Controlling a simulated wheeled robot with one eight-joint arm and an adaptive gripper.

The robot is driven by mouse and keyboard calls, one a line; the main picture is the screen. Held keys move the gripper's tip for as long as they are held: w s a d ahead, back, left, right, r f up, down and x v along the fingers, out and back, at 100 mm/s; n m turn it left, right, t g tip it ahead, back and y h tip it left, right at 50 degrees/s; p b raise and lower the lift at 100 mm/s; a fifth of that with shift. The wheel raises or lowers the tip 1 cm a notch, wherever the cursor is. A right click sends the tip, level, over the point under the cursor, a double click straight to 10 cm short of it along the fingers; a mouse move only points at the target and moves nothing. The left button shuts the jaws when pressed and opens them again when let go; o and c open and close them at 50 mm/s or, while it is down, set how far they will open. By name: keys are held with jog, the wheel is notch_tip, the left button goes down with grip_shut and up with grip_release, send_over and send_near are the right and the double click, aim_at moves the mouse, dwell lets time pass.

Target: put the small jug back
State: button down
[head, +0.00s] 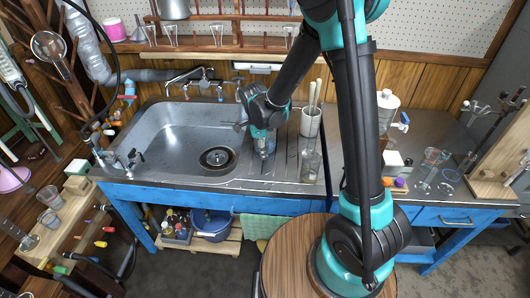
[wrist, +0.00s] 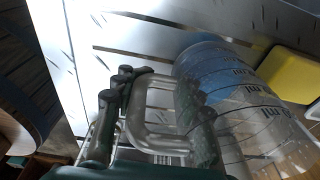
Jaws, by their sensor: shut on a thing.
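The small jug (wrist: 242,105) is clear, with dark ml markings, and fills the right of the wrist view, tilted in that picture. Its clear handle (wrist: 155,85) lies between the fingers of my gripper (wrist: 150,115), which is shut on it. A blue patch shows through the far end of the jug. In the head view my gripper (head: 263,152) points down at the right edge of the sink, over the ribbed drainboard. The jug is hard to make out there, as my gripper and wrist cover most of it. I cannot tell whether it touches the surface.
The sink (head: 172,150) lies to the left of my gripper. A clear glass vessel (head: 311,164) and a white pot with wooden sticks (head: 311,121) stand close on its right. A yellow block (wrist: 292,75) shows beyond the jug. A shelf with glassware (head: 215,43) runs behind.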

jog(key=shift+f, duration=0.2)
jog(key=c, duration=0.9)
grip_release()
jog(key=r, duration=0.4)
jog(key=a+r, duration=0.1)
jog(key=r, duration=0.7)
jog(key=shift+s+a, duration=0.15)
jog(key=shift+a, duration=0.2)
